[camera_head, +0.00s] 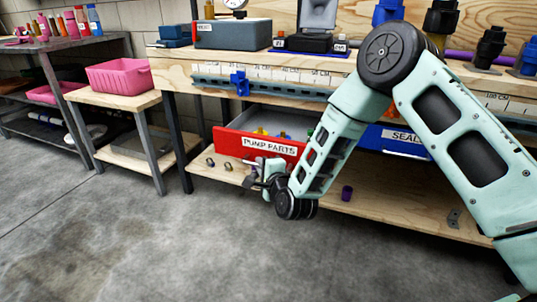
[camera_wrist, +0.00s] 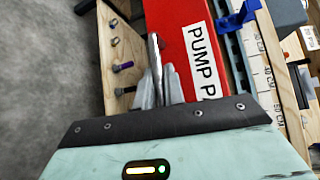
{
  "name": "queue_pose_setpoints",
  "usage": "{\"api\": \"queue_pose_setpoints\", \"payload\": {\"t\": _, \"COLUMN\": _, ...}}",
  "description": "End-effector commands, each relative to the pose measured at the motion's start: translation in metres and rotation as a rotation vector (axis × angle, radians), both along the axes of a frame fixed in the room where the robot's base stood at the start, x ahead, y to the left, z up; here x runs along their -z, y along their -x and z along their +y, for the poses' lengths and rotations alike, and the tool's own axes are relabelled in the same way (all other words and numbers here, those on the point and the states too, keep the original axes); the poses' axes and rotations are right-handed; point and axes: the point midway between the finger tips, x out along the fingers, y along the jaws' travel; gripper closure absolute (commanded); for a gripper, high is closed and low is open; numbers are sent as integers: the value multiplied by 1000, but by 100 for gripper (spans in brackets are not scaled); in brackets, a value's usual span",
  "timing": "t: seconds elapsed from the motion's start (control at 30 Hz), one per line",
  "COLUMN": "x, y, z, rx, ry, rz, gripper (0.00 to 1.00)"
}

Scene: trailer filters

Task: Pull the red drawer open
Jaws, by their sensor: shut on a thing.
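The red drawer (camera_head: 230,143), labelled PUMP PARTS, stands partly open under the workbench, its grey inside and several small coloured parts showing. Its red front also shows in the wrist view (camera_wrist: 181,22). My gripper (camera_head: 256,178) is at the drawer's front, low and near the label. In the wrist view, my gripper (camera_wrist: 160,88) has its grey fingers shut around the metal handle bar (camera_wrist: 154,47) of the drawer. Part of the drawer's right side is hidden behind my arm.
A blue drawer labelled SEALS (camera_head: 397,137) is to the right, partly behind my arm. The lower wooden shelf (camera_head: 385,205) holds small fittings and a purple piece (camera_head: 347,193). A side table (camera_head: 112,98) with a pink bin (camera_head: 120,76) stands left. The concrete floor in front is clear.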

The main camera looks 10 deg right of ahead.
Motion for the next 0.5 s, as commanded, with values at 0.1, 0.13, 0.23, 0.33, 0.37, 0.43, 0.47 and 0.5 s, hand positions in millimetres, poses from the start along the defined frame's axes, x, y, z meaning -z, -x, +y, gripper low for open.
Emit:
{"api": "queue_pose_setpoints", "payload": {"t": 0.1, "x": 1, "y": 23, "z": 14, "rx": -1, "ry": 1, "rz": 5, "gripper": 100}}
{"api": "queue_pose_setpoints", "payload": {"t": 0.13, "x": 1, "y": 27, "z": 17, "rx": -1, "ry": 1, "rz": 4, "gripper": 100}}
{"api": "queue_pose_setpoints", "payload": {"t": 0.23, "x": 1, "y": 41, "z": 26, "rx": 0, "ry": 1, "rz": 3, "gripper": 100}}
{"api": "queue_pose_setpoints", "payload": {"t": 0.33, "x": 1, "y": 51, "z": 32, "rx": 1, "ry": 2, "rz": 2, "gripper": 100}}
{"api": "queue_pose_setpoints", "payload": {"t": 0.37, "x": 1, "y": 53, "z": 34, "rx": 1, "ry": 2, "rz": 2, "gripper": 100}}
{"api": "queue_pose_setpoints", "payload": {"t": 0.43, "x": 1, "y": 57, "z": 36, "rx": 2, "ry": 2, "rz": 2, "gripper": 100}}
{"api": "queue_pose_setpoints", "payload": {"t": 0.47, "x": 1, "y": 59, "z": 37, "rx": 3, "ry": 2, "rz": 1, "gripper": 100}}
{"api": "queue_pose_setpoints", "payload": {"t": 0.5, "x": 1, "y": 60, "z": 38, "rx": 3, "ry": 2, "rz": 1, "gripper": 100}}
